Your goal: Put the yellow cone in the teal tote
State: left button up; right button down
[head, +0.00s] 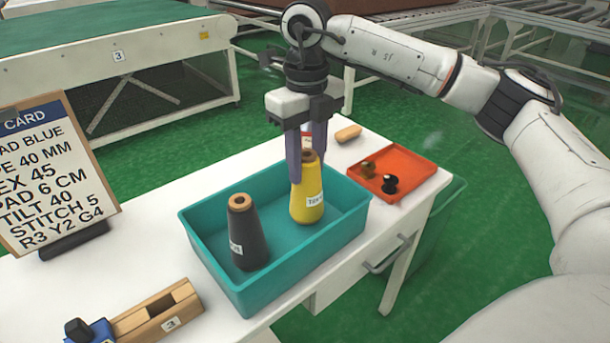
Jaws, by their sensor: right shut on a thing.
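The yellow cone (308,203) stands upright at the right part of the teal tote (251,293), within its walls. My right gripper (308,172) comes down from above, with its two purple-grey fingers on either side of the cone's upper part. It is shut on the cone. Whether the cone's base touches the tote floor I cannot tell. A dark grey cone (246,236) with a white label stands in the left part of the same tote, apart from the yellow one. My left gripper is not in view.
An orange tray (417,163) with small spools lies right of the tote. A card on a stand (48,170) is at left, a wooden holder (158,318) at front left. The white table (150,240) has free room at left.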

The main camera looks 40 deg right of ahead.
jog(key=shift+f, duration=1.3)
jog(key=c, duration=1.2)
grip_release()
notch_tip(320, 180, up, 12)
jog(key=p, duration=0.1)
